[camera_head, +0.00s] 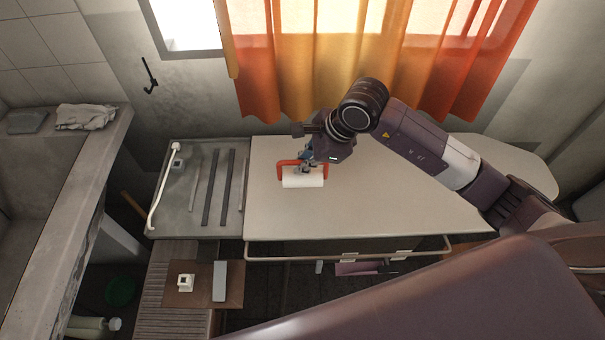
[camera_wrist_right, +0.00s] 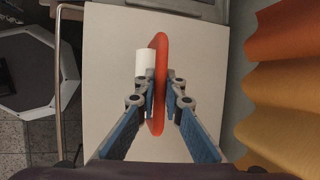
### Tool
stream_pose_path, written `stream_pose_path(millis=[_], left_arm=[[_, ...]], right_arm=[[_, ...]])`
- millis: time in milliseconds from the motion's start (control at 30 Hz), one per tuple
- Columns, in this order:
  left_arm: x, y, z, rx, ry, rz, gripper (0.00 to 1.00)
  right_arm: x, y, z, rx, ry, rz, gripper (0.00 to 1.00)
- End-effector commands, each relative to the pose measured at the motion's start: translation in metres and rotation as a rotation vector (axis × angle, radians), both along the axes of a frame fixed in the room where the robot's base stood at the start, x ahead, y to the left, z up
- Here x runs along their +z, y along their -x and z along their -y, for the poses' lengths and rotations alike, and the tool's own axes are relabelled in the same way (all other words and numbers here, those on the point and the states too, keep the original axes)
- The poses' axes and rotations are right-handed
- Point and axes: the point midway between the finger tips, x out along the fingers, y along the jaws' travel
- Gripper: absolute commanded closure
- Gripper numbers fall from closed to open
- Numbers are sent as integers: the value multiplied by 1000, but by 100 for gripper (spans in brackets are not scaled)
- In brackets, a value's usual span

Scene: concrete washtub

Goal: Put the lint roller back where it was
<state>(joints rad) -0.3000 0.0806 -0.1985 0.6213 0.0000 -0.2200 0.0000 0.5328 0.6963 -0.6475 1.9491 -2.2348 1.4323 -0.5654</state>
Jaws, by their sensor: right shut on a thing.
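The lint roller (camera_head: 302,178) has a white roll and an orange-red handle frame. It is at the left part of the pale board top (camera_head: 400,200), near its left edge. My right gripper (camera_head: 310,163) comes down over it from the upper right and is shut on the orange handle. In the right wrist view the fingers of my right gripper (camera_wrist_right: 159,100) close on both sides of the orange bar of the lint roller (camera_wrist_right: 160,50), with the white roll to its left. I cannot tell whether the roller touches the board. My left gripper is not in view.
A grey metal panel with dark slats (camera_head: 215,190) and a white curved handle (camera_head: 163,190) adjoins the board on the left. A rail (camera_head: 350,256) runs along the board's front. Orange curtains (camera_head: 350,60) hang behind. A concrete washtub (camera_head: 45,230) stands far left. The board's middle is clear.

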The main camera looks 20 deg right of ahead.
Motion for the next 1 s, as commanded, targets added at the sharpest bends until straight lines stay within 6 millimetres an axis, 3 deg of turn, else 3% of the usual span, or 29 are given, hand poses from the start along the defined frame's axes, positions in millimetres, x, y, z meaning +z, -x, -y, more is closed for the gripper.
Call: stream_pose_path(millis=[267, 500, 833, 867, 1000], left_arm=[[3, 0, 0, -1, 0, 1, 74], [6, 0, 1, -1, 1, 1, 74], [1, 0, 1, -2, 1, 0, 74], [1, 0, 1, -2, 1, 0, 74], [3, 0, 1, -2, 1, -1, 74]], right_arm=[[-23, 0, 0, 0, -1, -2, 100], [-54, 0, 0, 1, -1, -1, 100], [-58, -1, 0, 1, 0, 1, 100], [-58, 0, 0, 1, 0, 1, 91], [-57, 0, 0, 1, -1, 1, 75]])
